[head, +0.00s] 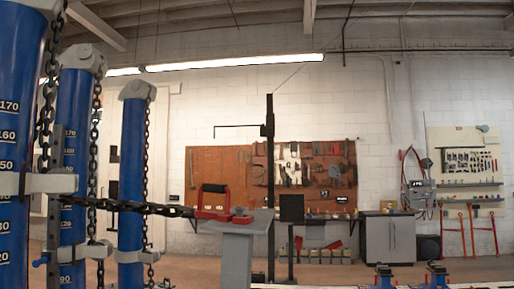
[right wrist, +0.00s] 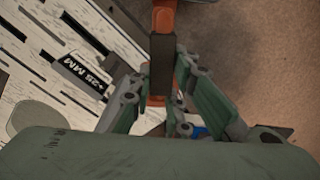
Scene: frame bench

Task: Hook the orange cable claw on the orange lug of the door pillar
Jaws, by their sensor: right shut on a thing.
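My right gripper (right wrist: 160,82) shows only in the right wrist view, where its green-grey fingers are shut on an orange and black piece, the orange cable claw (right wrist: 162,18). Its black middle part lies between the fingers, with orange above and below. Its far end runs out of the top of the picture, so its hook cannot be made out. I cannot pick out the door pillar or its orange lug in either view. My left gripper is not in view.
Blue columns (head: 132,175) with hanging chains stand at the left in the head view. A chain runs to a red clamp (head: 211,213) on a grey post (head: 238,250). In the right wrist view, a striped board (right wrist: 45,60) lies left of bare brown floor (right wrist: 270,70).

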